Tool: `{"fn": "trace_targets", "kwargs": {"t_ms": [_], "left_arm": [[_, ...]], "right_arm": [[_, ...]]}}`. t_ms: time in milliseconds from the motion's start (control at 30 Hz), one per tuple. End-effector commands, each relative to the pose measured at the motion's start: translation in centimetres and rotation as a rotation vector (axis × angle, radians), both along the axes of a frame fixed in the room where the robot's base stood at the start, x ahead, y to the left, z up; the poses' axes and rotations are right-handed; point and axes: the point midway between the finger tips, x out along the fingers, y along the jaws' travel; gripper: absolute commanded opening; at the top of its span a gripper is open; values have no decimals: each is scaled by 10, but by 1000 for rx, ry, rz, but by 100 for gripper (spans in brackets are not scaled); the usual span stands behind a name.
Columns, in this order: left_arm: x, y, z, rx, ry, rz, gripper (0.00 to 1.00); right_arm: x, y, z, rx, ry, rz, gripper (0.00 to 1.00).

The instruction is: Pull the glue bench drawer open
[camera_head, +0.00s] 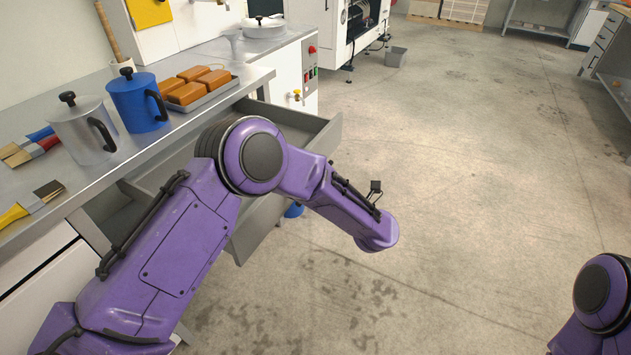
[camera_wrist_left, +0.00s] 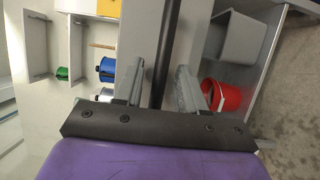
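The glue bench drawer (camera_head: 314,124) stands pulled out from under the steel bench top (camera_head: 212,53), with its side walls and part of its inside in view. My left arm crosses in front of it and hides much of its front and its handle. In the left wrist view a dark bar handle (camera_wrist_left: 164,40) runs between the fingers of my left gripper (camera_wrist_left: 160,72). The fingers are apart, one on each side of the bar, with a visible gap to it. The left gripper is hidden in the head view. The right gripper is out of view.
On the bench stand a blue pot (camera_head: 137,103), a silver pot (camera_head: 82,128), a tray of orange blocks (camera_head: 196,88) and brushes (camera_head: 28,205). A red bucket (camera_wrist_left: 222,97) and a grey bin (camera_wrist_left: 236,38) show in the left wrist view. The floor to the right is clear.

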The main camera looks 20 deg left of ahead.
Motion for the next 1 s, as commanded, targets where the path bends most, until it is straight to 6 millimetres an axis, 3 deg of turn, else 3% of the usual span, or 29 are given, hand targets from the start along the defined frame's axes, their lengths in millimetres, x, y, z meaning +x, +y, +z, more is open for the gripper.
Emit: {"fn": "trace_targets", "kwargs": {"t_ms": [267, 500, 700, 1000], "left_arm": [[-4, -10, 1, 1, -3, -4, 40], [-31, -60, 0, 2, -3, -6, 40], [-47, -88, 0, 1, -2, -2, 40], [-50, -93, 0, 0, 0, 1, 40]], "right_arm": [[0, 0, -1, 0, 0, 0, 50], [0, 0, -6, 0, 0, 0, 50], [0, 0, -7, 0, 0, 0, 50], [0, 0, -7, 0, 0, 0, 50]]}}
